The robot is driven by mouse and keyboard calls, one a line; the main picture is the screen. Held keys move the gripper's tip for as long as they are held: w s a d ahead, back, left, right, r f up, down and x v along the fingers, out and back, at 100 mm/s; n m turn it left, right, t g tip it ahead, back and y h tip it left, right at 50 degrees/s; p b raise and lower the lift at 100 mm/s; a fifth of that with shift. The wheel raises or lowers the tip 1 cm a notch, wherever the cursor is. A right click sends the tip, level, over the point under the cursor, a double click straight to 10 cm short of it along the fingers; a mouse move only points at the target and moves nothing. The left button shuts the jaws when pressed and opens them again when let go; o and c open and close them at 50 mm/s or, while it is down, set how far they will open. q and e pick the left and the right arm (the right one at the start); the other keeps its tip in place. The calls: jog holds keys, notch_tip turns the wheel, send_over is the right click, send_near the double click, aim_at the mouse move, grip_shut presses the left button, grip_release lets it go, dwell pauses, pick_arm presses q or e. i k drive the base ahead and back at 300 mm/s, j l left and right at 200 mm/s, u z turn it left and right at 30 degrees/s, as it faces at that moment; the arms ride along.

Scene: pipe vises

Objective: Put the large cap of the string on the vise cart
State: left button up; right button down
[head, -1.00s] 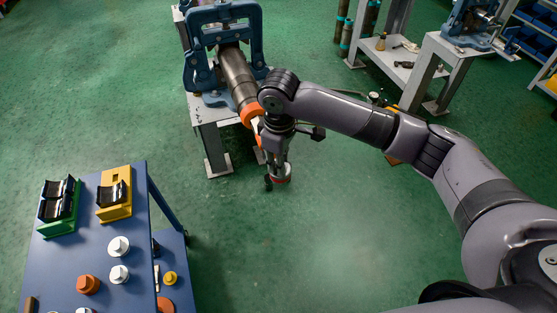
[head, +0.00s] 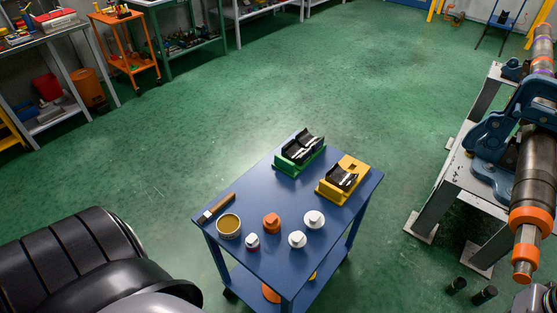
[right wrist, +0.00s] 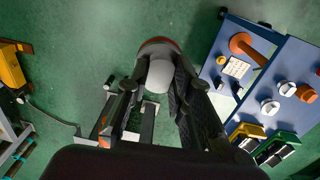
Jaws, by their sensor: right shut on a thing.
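My right gripper (right wrist: 150,85) is shut on a pale grey rounded cap with a red rim (right wrist: 160,72), held clear of the floor in the right wrist view. A blue wheeled cart (head: 335,215) stands in the middle of the head view. My left gripper is out of view.
A green cradle (head: 300,151) and a yellow cradle (head: 342,180) occupy the cart's back part. A tin (head: 229,226) and a brush (head: 216,208) lie at its left edge. An orange trolley (head: 125,50) and benches stand at the back left. Green floor around the cart is open.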

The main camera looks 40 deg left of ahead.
aim_at(283, 196)
jog(key=j+u, duration=0.1)
jog(key=j, duration=0.3)
jog(key=i+j+u, duration=0.1)
jog(key=j, duration=0.3)
jog(key=i+j+u, duration=0.1)
jog(key=j, duration=0.35)
jog(key=j+u, duration=0.1)
jog(key=j, duration=0.3)
jog(key=i+j+u, duration=0.1)
jog(key=j, duration=0.25)
jog(key=i, duration=0.05)
